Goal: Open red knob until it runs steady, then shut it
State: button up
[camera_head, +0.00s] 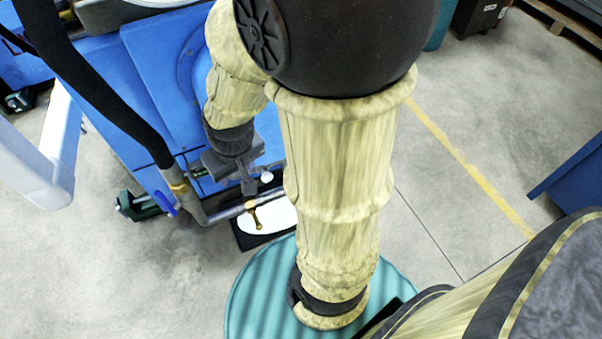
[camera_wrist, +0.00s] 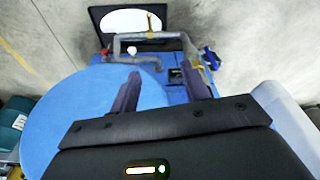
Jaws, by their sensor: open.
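A grey pipe (camera_head: 228,211) runs along the blue machine's edge, with a blue handle (camera_head: 166,203) and a brass spout (camera_head: 252,214). A small white knob (camera_head: 267,177) sits by the pipe; it also shows in the wrist view (camera_wrist: 132,50). The blue handle is at the right in the wrist view (camera_wrist: 211,57). My gripper (camera_head: 248,185) is above the blue machine near the pipe. In the wrist view its two dark fingers (camera_wrist: 160,75) are apart with nothing between them, pointing toward the pipe. My arm hides part of the machine.
The blue machine (camera_head: 150,50) has a round raised face, large in the wrist view (camera_wrist: 75,115). A black tray with a white oval (camera_head: 280,218) lies beneath the spout. A dark hose (camera_head: 100,95) hangs at left. Grey floor (camera_head: 440,180) is clear at right.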

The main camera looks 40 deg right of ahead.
notch_tip(320, 180, down, 23)
jog(key=w+d+m+b, duration=0.1)
jog(key=w+d+b, duration=0.15)
jog(key=b, duration=1.65)
jog(key=w+d+f+m+t+y+b, duration=0.15)
jog(key=d+f+m+t, duration=0.25)
jog(key=d+f+m, duration=0.75)
jog(key=w+d+f+m+t+y, duration=0.1)
jog(key=w+d+f+m+t, duration=0.25)
jog(key=d+f+m, duration=0.8)
jog(key=s+d+f+m+t+h, duration=0.3)
jog(key=s+d+m+t+h, duration=0.1)
jog(key=m+t+h, duration=0.2)
jog(key=shift+s+t+h, duration=0.15)
jog(key=shift+t+h, duration=0.3)
jog(key=shift+t, duration=0.2)
jog(key=shift+f, duration=0.1)
